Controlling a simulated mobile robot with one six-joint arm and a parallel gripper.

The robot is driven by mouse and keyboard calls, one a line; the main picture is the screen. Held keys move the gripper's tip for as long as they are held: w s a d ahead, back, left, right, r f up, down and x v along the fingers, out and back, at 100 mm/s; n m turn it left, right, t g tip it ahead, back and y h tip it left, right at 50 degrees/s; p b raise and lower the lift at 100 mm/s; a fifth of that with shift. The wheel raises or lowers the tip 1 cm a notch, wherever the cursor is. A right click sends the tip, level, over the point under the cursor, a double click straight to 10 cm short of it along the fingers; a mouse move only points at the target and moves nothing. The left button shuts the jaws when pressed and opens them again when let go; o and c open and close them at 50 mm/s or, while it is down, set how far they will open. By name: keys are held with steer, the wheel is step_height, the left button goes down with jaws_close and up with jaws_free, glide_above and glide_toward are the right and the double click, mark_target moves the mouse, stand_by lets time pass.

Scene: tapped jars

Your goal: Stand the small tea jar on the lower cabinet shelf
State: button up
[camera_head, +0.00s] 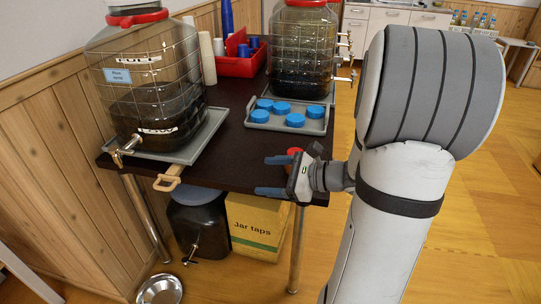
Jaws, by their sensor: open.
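No jar in view is clearly marked as the small tea jar. A white cabinet (394,20) stands at the far back; no lower shelf is visible.
The dark table (232,155) bears a big wire-wrapped jar (150,85) at left and another (300,50) behind. A grey tray (312,126) holds several blue lids. A "Jar taps" box (257,226) and metal bowl (160,290) are below. Floor at right is clear.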

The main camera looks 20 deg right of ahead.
steer(key=w+d+f+m+t+h+b, duration=0.1)
steer(key=d+m+t, duration=0.1)
steer(key=d+m, duration=0.1)
steer(key=w+d+f+m+t+h+b, duration=0.1)
steer(key=d+f+m+t+h, duration=0.1)
steer(key=d, duration=0.4)
steer(key=w+d+f+m+t+h+b, duration=0.1)
steer(key=d+m+t, duration=0.2)
steer(key=d+m, duration=0.1)
steer(key=shift+w+d+f+h, duration=0.15)
steer(key=shift+w+d+h, duration=0.2)
steer(key=shift+h, duration=0.05)
steer(key=x, duration=0.2)
steer(key=b+x, duration=0.1)
steer(key=x, duration=0.4)
steer(key=shift+w+d, duration=0.25)
steer(key=shift+w, duration=0.1)
steer(key=shift+c, duration=0.4)
steer(key=c, duration=1.2)
